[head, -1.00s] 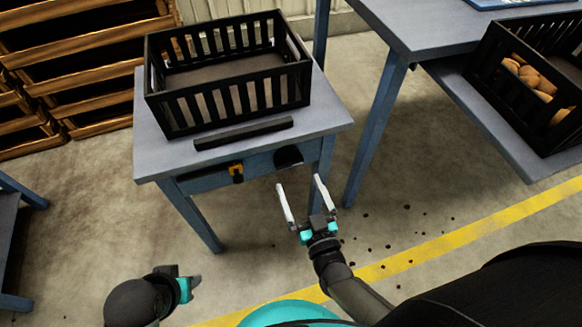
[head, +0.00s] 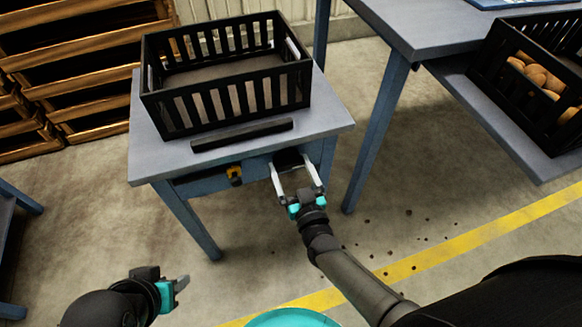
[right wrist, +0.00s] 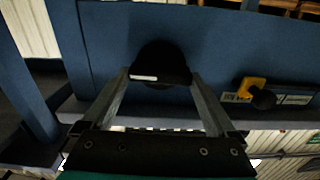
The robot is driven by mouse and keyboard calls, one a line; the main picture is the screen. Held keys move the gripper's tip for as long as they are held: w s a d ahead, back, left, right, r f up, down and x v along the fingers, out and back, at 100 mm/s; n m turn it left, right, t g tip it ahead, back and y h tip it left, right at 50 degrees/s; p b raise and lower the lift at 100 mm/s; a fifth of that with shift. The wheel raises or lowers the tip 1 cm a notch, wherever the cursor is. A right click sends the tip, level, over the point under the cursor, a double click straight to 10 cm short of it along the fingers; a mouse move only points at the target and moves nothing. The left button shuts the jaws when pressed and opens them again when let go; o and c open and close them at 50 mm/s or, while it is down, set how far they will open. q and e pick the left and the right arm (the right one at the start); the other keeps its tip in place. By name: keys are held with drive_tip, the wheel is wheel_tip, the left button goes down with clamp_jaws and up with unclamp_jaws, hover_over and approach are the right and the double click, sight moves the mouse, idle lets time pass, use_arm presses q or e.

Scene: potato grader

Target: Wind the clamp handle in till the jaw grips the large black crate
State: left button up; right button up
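The large black crate (head: 228,100) stands empty on a small blue-grey table. The clamp jaw (head: 242,135), a dark bar, lies along the crate's front side with a narrow strip of tabletop showing between them. The clamp handle (head: 288,157) is a dark round knob under the table's front edge. It also shows in the right wrist view (right wrist: 160,62) with a small white mark. My right gripper (head: 293,172) is open, its fingertips on either side of the knob; contact is unclear. My left gripper (head: 178,284) is low at the left, away from the table; its opening is unclear.
A yellow and black fitting (head: 234,175) sits on the table front, left of the handle. A taller table (head: 430,35) stands at the right, with a crate of potatoes (head: 495,75) on its lower shelf. Wooden crates (head: 100,75) are stacked at the back left.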

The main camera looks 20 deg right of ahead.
drive_tip(key=c, duration=0.8)
